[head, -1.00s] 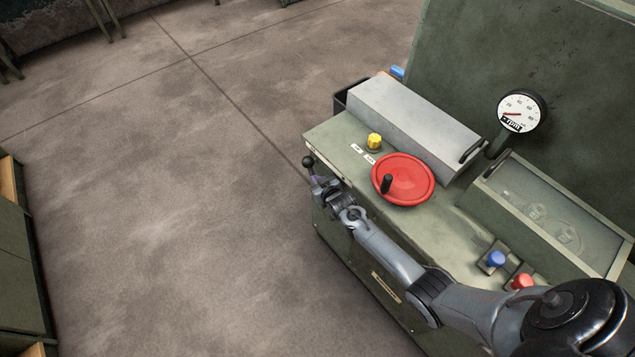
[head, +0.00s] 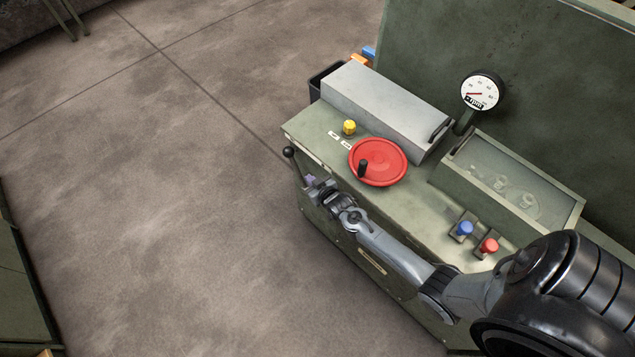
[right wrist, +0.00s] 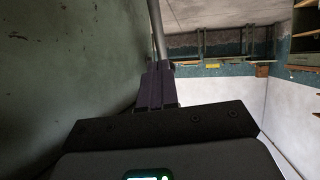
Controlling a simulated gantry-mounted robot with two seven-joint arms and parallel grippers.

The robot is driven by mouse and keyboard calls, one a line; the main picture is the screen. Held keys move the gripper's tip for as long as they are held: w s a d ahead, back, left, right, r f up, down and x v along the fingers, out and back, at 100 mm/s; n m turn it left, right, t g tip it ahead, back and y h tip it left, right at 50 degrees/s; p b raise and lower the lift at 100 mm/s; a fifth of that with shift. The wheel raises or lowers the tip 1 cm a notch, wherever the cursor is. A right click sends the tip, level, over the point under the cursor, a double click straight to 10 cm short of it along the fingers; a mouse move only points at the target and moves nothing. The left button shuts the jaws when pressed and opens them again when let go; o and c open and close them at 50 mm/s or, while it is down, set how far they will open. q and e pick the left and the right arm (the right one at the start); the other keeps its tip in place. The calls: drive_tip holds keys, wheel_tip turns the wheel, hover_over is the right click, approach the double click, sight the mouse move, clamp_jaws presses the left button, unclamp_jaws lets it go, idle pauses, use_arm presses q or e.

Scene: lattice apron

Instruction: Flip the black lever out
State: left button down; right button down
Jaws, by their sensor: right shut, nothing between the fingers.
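The black lever (head: 289,152) has a round black knob on a thin rod at the left end of the green machine's front face. It leans outward, its knob just past the machine's left top corner. My right gripper (head: 311,181) is at the front face, just below and right of the knob, close to the lever's rod. In the right wrist view its purple fingers (right wrist: 156,72) are together and empty, with a grey rod (right wrist: 158,30) rising just beyond the tips. Whether they touch the rod I cannot tell. The lever's base is hidden by the gripper. My left gripper is out of view.
The green machine (head: 320,127) carries a red handwheel (head: 379,165), a yellow knob (head: 349,127), a blue knob (head: 464,228), a red knob (head: 489,245) and a dial gauge (head: 482,90). Open concrete floor (head: 150,200) lies to the left.

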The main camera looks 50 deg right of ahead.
drive_tip(key=shift+p+v, duration=0.4)
drive_tip(key=shift+v, duration=1.7)
drive_tip(key=shift+s+f, duration=0.1)
drive_tip(key=shift+f, duration=0.05)
